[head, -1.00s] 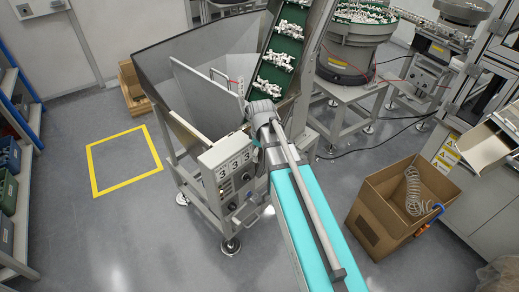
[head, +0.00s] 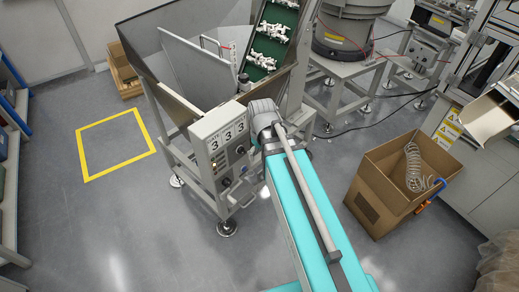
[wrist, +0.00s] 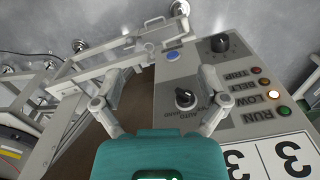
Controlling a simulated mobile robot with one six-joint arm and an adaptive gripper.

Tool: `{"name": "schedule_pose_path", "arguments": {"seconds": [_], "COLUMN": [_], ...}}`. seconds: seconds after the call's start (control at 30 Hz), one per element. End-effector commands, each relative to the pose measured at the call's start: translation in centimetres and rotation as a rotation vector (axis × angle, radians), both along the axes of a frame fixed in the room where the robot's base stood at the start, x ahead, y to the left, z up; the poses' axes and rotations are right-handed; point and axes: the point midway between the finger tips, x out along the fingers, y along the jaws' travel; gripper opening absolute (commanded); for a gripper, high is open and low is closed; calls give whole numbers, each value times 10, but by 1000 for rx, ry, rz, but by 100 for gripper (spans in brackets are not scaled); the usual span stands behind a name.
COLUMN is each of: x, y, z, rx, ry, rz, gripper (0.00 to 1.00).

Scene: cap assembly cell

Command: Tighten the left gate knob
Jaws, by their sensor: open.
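In the head view, a slanted grey gate plate (head: 192,72) stands in the hopper, with a red-tipped upright strip and a small dark knob-like part (head: 243,82) at its right. I cannot tell whether this is the left gate knob. My gripper (wrist: 160,76) is open and empty in the wrist view, its two fingers apart above the hopper's control panel (wrist: 225,98). A black selector knob (wrist: 184,97) on the panel shows by the right finger. In the head view my gripper is hidden behind my arm's end.
The steel hopper (head: 142,68) stands ahead; a green conveyor with white parts rises beside it. The panel also has a blue button (wrist: 172,55) and another black knob (wrist: 220,44). A cardboard box (head: 376,208) stands right. Floor around the yellow square (head: 115,145) is clear.

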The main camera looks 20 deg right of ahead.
Motion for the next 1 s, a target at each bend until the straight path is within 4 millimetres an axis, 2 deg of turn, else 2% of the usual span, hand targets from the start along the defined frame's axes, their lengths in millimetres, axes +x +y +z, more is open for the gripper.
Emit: {"name": "schedule_pose_path", "arguments": {"seconds": [0.03,0.23,0.77,1.0], "x": [-5,-12,-14,-33], "y": [0,0,0,0], "z": [-7,-14,-15,-15], "rx": [0,0,0,0], "ry": [0,0,0,0], "rz": [-20,-80,-105,-217], "gripper": [93,93,93,93]}}
